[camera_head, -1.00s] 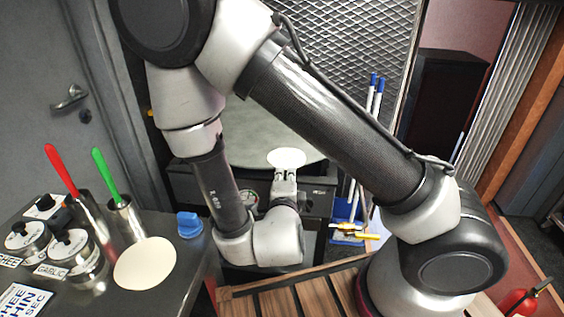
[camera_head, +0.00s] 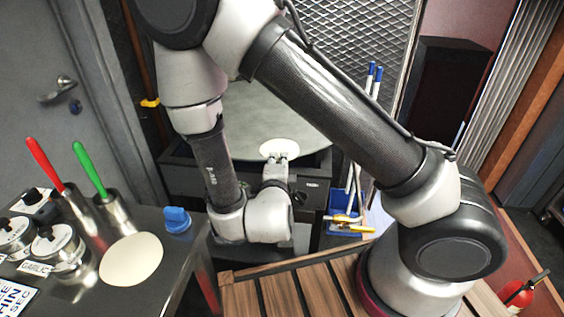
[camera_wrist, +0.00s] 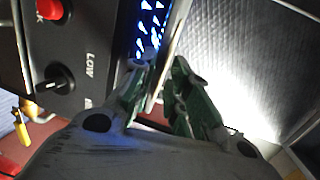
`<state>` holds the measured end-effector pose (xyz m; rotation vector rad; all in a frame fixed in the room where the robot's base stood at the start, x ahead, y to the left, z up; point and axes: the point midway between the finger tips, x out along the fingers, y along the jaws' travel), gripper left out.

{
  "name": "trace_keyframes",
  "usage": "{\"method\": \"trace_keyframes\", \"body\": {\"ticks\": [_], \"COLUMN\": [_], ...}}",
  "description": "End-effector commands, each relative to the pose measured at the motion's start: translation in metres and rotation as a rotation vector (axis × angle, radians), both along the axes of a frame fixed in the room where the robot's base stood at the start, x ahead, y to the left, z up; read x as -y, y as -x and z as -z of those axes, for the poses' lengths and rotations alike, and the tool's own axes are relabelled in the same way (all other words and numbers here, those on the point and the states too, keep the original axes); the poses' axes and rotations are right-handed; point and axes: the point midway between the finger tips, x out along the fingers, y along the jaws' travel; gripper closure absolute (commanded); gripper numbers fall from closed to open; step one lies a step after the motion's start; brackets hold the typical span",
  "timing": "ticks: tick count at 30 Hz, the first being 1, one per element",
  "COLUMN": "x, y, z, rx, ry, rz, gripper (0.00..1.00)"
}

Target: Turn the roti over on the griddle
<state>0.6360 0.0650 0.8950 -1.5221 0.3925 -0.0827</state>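The griddle (camera_head: 268,108) is a broad grey disc on a dark stove behind my arm. A pale round roti (camera_head: 281,148) lies at its near edge, seeming to reach the rim. My gripper (camera_head: 278,158) is at the roti's near edge. In the wrist view, my gripper (camera_wrist: 160,80) has its two green-dark fingers partly closed, with a gap between the tips. A thin pale edge shows between them, one finger on each side. I cannot tell whether this is roti or griddle rim, and no firm contact shows.
Blue flames (camera_wrist: 149,25) and a black knob (camera_wrist: 55,80) are close to my fingers. A second pale disc (camera_head: 131,259) lies on the left counter by jars and red- and green-handled tools. A blue bin (camera_head: 346,223) stands right of the stove. A slatted wooden surface is in front.

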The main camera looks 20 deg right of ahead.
Motion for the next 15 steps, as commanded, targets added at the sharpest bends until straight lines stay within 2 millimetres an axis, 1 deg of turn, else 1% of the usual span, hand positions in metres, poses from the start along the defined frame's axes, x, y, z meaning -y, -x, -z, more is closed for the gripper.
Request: {"method": "trace_keyframes", "body": {"ticks": [3, 4, 9, 15], "x": [0.0001, 0.0001, 0.0001, 0.0001], "y": [0.0001, 0.0001, 0.0002, 0.0002], "z": [0.0, 0.0, -0.0001, -0.0012], "rx": [0.0, 0.0, 0.0, 0.0], "ry": [0.0, 0.0, 0.0, -0.001], "rz": [0.0, 0.0, 0.0, 0.0], "gripper": [0.83, 0.84, 1.0, 1.0]}}
